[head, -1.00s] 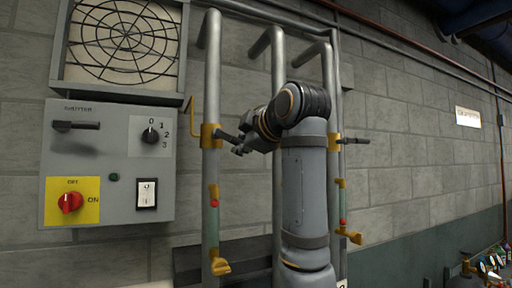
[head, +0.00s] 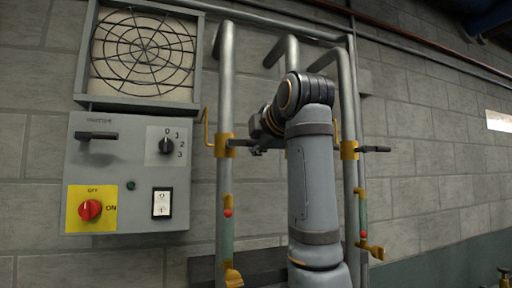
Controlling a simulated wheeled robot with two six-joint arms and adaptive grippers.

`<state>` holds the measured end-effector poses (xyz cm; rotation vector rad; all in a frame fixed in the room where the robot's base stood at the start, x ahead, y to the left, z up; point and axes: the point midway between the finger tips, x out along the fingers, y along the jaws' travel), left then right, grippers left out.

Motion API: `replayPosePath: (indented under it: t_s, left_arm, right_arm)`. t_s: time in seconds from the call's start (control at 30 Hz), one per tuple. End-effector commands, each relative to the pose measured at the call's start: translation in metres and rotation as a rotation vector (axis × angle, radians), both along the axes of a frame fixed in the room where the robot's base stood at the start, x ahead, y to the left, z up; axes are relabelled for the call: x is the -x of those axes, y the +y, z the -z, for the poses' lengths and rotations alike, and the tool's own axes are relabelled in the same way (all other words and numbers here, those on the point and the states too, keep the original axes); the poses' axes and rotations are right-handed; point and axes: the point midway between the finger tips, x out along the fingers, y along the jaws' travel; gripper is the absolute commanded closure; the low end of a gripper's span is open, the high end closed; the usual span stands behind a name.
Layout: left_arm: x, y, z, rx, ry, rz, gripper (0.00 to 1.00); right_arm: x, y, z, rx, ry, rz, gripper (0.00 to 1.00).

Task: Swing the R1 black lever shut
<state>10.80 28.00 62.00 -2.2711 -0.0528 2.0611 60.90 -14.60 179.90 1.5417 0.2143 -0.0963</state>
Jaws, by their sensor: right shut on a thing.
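The left pipe carries a brass valve (head: 224,146) with a black lever (head: 241,142) that sticks out to the right, nearly level. My right gripper (head: 257,151) is at the outer end of this lever and shut on it; its fingers are small and partly hidden by my own wrist. No label shows clearly enough to tell which lever is R1. A similar black lever (head: 375,149) sticks out to the right from a brass valve (head: 349,150) on the right pipe, apart from my arm. My left gripper is not in view.
A grey control box (head: 128,215) with a red knob (head: 90,210) hangs left of the pipes, below a fan grille (head: 146,50). Lower brass fittings (head: 233,277) stand on the left pipe. My right arm hides much of the middle pipe (head: 291,58).

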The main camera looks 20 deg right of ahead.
Motion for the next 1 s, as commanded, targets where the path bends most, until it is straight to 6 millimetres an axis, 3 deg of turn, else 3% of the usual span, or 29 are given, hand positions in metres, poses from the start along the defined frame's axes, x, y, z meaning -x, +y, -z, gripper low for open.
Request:
replayPosePath:
  t_s: [0.2, 0.23, 0.43, 0.77, 1.0]
  left_arm:
    - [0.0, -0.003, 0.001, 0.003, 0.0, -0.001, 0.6]
    - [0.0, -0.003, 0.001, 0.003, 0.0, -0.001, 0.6]
    - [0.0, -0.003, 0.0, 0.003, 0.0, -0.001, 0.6]
    - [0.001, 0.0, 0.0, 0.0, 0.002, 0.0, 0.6]
    - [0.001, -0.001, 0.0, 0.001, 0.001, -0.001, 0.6]
  right_arm:
    - [0.0, 0.001, 0.001, 0.003, 0.005, -0.002, 1.0]
    - [0.0, 0.001, 0.001, 0.003, 0.005, -0.002, 0.86]
    - [0.0, 0.001, 0.001, 0.001, 0.003, -0.002, 0.61]
    - [0.004, 0.0, -0.001, 0.0, 0.0, -0.001, 0.61]
    - [0.048, -0.003, -0.011, 0.0, -0.004, -0.002, 0.61]
